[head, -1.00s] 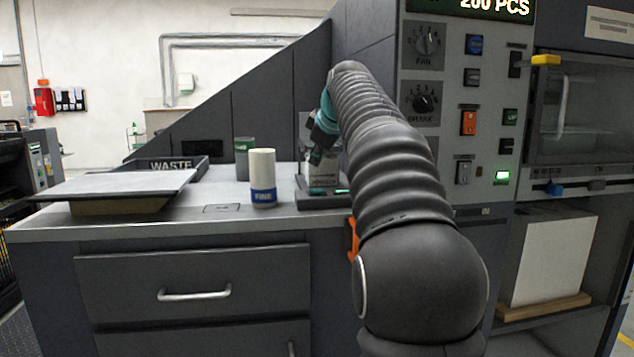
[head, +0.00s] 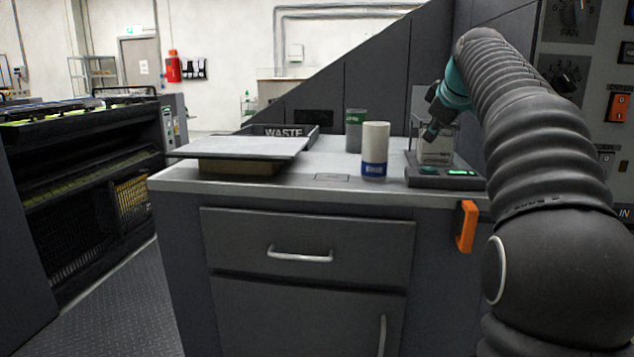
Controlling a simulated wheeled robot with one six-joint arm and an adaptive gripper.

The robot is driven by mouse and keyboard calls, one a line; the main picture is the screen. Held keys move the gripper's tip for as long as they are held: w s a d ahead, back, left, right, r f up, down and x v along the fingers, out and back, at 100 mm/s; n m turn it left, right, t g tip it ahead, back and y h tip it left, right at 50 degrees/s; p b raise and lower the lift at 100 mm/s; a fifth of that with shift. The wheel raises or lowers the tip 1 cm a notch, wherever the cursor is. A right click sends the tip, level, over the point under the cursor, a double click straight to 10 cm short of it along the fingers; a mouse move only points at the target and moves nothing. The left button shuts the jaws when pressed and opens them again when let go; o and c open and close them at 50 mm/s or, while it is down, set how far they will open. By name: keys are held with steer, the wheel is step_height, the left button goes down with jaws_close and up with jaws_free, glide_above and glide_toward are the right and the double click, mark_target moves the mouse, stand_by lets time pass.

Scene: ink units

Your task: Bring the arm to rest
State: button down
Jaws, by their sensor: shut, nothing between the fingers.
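My arm, in a black ribbed sleeve, rises along the right side of the head view and reaches over the counter. My gripper (head: 433,131), dark with a teal band behind it, points down and to the left at the arm's end. It is shut and holds nothing. It hangs in front of or above a small glass-sided device (head: 436,177) with a dark base and green-lit panel on the counter. I cannot tell whether the fingertips touch it.
A white canister with a blue band (head: 375,152) and a grey-green one (head: 355,130) stand left of the device. A WASTE tray (head: 312,137) and a flat board (head: 240,148) lie further left. An orange handle (head: 466,226) is on the counter front. Open floor (head: 105,310) lies left.

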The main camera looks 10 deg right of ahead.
steer(key=s+a+f+m+g, duration=0.1)
steer(key=s+a+f, duration=0.1)
steer(key=s+a, duration=0.25)
steer(key=s+a+f+m, duration=0.1)
steer(key=s+a+f, duration=0.2)
steer(key=s+a, duration=0.15)
steer(key=s+a+f+m+g, duration=0.1)
steer(key=s+a+f+m, duration=0.2)
steer(key=s+f, duration=0.9)
steer(key=s+a+f+m+g, duration=0.1)
steer(key=s+a+f+m, duration=0.2)
steer(key=s+f, duration=1)
steer(key=s+a, duration=0.2)
steer(key=a, duration=0.1)
steer(key=shift+s+a+y, duration=0.25)
steer(key=shift+s+y, duration=0.05)
steer(key=shift+s, duration=0.05)
